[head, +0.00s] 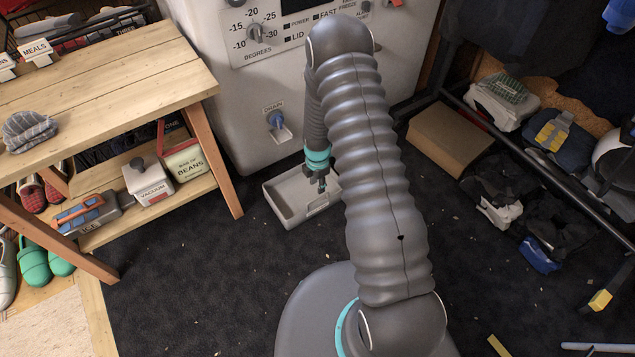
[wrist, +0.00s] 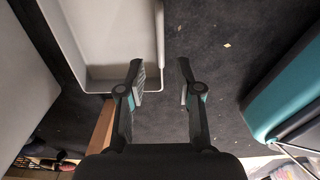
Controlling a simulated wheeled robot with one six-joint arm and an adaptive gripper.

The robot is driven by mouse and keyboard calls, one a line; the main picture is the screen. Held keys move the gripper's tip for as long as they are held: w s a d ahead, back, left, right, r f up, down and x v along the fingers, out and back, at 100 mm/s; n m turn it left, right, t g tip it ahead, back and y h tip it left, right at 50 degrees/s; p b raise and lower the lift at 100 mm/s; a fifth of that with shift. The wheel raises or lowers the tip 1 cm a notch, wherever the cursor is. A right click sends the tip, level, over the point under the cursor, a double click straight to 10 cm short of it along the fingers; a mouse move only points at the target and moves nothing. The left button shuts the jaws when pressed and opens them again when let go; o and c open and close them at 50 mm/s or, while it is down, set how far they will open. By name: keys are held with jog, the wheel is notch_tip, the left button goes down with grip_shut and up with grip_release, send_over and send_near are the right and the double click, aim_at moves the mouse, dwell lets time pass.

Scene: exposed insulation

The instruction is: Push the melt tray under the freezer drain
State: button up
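The melt tray (head: 308,212) is a shallow, light grey rectangular tray on the dark floor in front of the freezer (head: 225,85). The blue drain fitting (head: 276,120), labelled DRAIN, is low on the freezer front, above the tray's back side in the picture. My gripper (head: 322,186) points down at the tray's right part; the arm hides some of that end. In the wrist view my gripper (wrist: 160,75) is open, with nothing gripped. The tray (wrist: 108,82) shows at upper left, one long wall ending between the fingertips; I cannot tell whether they touch.
A wooden bench (head: 205,140) with a lower shelf of boxes stands left of the tray. A cardboard box (head: 450,140) and a metal rack with shoes are at right. The floor (head: 200,290) in front of the tray is mostly bare, with small crumbs.

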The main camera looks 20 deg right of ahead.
aim_at(318, 204)
notch_tip(318, 204, down, 14)
jog(key=shift+r, duration=0.1)
dwell(0.7)
grip_shut()
